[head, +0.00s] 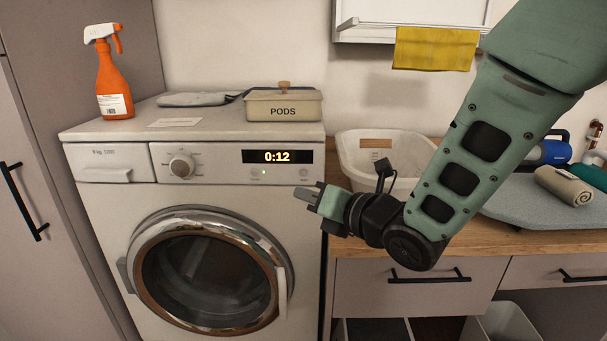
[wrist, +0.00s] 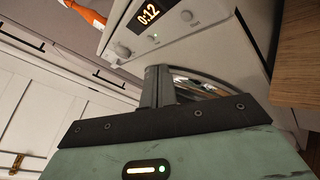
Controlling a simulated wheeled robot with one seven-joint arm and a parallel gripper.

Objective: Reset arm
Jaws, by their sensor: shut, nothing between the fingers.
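My green arm reaches in from the upper right of the head view, bent at a dark elbow joint. My gripper (head: 307,194) is shut and empty, pointing left in front of the washing machine's upper right front. In the wrist view my gripper's fingers (wrist: 158,84) are together, with the washing machine behind them. The washing machine (head: 105,205) has a closed round door (head: 210,270), a dial and a display reading 0:12 (head: 277,157). No contact between the gripper and the machine is clear.
An orange spray bottle (head: 113,85) and a PODS box (head: 284,105) stand on the machine. A white basket (head: 360,150) sits on the wooden counter behind my arm. An ironing board (head: 530,203) with a rolled towel (head: 564,185) is at the right. Drawers (head: 415,290) lie below.

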